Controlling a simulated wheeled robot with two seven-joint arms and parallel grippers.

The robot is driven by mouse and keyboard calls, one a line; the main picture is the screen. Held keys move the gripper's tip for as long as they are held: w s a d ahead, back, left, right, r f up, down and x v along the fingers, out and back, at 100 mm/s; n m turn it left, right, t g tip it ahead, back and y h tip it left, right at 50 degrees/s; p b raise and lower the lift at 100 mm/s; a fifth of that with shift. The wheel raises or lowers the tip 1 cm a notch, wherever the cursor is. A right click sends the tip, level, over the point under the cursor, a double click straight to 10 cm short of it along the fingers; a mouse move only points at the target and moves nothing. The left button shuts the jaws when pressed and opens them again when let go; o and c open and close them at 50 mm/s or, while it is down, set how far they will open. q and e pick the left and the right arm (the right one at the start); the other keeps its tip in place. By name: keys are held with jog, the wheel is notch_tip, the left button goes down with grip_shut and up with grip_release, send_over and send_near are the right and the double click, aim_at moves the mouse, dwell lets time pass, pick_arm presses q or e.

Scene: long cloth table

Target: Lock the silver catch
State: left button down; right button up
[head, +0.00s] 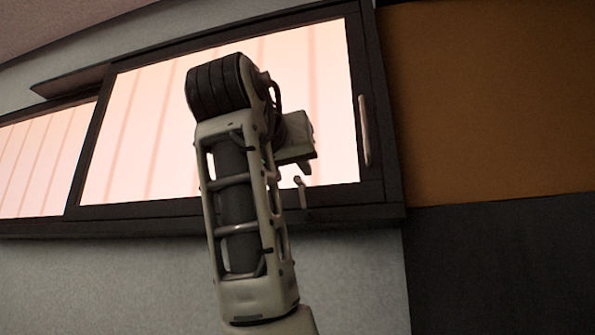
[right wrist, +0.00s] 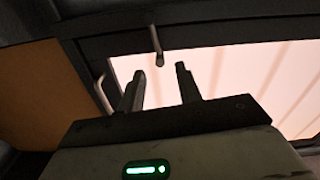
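The silver catch (head: 301,192) is a small light lever on the lower dark frame of the window, near its right corner. In the right wrist view the catch (right wrist: 156,46) shows as a short rod with a rounded end, just beyond the gap between my fingertips. My right gripper (head: 303,167) is just above the catch in the head view, partly hidden behind my own arm. In the right wrist view its two fingers (right wrist: 160,85) stand apart with nothing between them. I see no contact with the catch. My left gripper is in neither view.
The window (head: 330,95) has a bright pane in a dark frame, with another pane at the left. A pale upright handle (head: 364,131) is on the right frame; it also shows left of my fingers in the right wrist view (right wrist: 103,88). An orange-brown panel (head: 480,100) is to the right.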

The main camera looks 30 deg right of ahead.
aim_at(296, 177)
jog(key=p+x, duration=0.1)
jog(key=x, duration=0.4)
jog(key=shift+w+d, duration=0.15)
grip_shut()
